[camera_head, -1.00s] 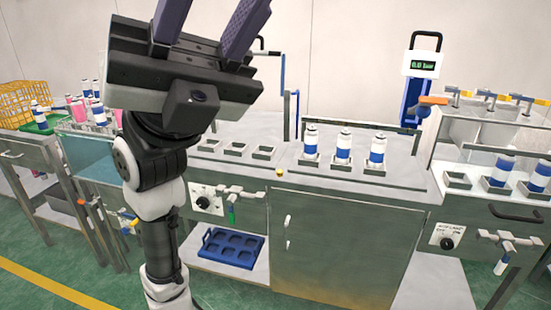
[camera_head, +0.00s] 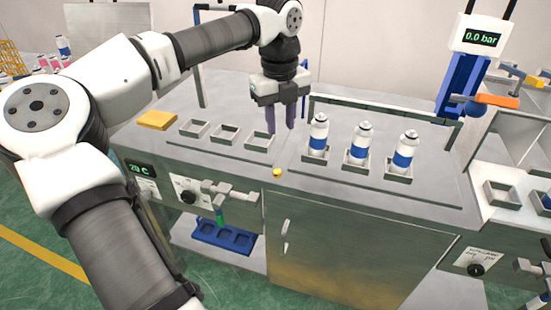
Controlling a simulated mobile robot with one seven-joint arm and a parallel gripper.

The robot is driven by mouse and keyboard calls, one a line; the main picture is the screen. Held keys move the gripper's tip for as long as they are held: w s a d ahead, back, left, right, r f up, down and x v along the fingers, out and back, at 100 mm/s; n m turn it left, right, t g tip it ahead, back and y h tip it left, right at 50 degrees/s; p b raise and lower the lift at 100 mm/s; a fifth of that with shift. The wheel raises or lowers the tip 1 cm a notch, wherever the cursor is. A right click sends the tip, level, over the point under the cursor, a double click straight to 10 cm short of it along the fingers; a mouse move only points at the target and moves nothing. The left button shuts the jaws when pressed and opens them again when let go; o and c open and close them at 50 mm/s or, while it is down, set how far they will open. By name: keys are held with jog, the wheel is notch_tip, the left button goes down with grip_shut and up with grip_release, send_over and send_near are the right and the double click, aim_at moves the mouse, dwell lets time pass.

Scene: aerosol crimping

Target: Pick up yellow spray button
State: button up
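The yellow spray button (camera_head: 277,172) is a small yellow piece at the front edge of the grey metal bench (camera_head: 235,165), right of the empty square holders. My gripper (camera_head: 281,128) points down over the back part of the bench, behind and apart from the button. Its two purple fingers are spread with a visible gap, and nothing shows between them. Nothing covers the button.
Several empty square holders (camera_head: 225,135) lie left of my gripper. Three blue-and-white cans (camera_head: 318,138) stand in holders to its right, the nearest quite close. A thin rail frame (camera_head: 380,102) runs behind the cans. A yellow-orange block (camera_head: 157,120) lies at the back left.

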jog(key=p, duration=0.1)
send_over(278, 171)
jog(key=f, duration=0.7)
jog(key=shift+s+a+f, duration=0.2)
jog(key=shift+f, duration=0.15)
jog(key=shift+w+d+f+p, duration=0.1)
jog(key=shift+f+p, duration=0.4)
jog(key=shift+f, duration=1)
jog(key=shift+w+d+f+p, duration=0.1)
jog(key=shift+f+p, duration=0.35)
jog(key=shift+f, duration=1.05)
jog(key=shift+c, duration=0.4)
grip_shut()
